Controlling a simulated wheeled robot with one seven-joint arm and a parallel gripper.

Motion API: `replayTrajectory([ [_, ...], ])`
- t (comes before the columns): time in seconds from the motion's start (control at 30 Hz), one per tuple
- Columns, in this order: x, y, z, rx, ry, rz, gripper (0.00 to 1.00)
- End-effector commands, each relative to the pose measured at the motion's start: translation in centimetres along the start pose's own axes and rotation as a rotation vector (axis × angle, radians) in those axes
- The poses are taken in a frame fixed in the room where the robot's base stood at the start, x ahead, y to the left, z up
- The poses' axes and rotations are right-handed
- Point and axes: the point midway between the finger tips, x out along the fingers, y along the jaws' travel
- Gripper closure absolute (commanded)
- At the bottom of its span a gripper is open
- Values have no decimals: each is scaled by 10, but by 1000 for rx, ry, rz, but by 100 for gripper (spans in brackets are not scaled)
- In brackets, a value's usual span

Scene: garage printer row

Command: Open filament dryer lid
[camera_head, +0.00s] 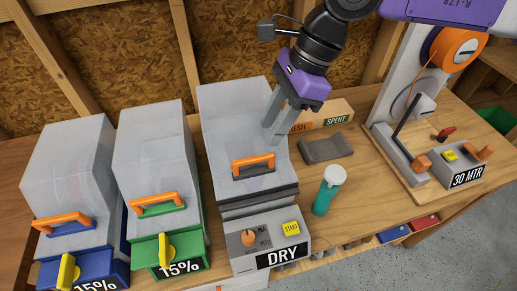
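The filament dryer (238,262) is the grey unit with a DRY label, an orange knob and a yellow START button. Its translucent whitish lid (228,120) is down on the grey base. An orange handle (253,160) sits on the lid's sloped front. My gripper (273,133) hangs from the upper right, with its two grey fingers pointing down and left, apart and with nothing between them. It is above and to the right of the handle, in front of the lid's right side in the picture. I cannot tell whether it touches the lid.
Two similar boxes with blue (72,272) and green (168,256) bases stand to the left. A teal bottle (325,195), a dark grey block (325,149) and a SPENT box (335,115) are to the right. A spool stand (400,125) is farther right.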

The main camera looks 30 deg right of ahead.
Motion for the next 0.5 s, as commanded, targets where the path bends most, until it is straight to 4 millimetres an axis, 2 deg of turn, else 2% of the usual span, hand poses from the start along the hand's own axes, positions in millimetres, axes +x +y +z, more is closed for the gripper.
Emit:
replayTrajectory([
  [0.5, 66, 1, 3, -4, -7, 3, 66],
])
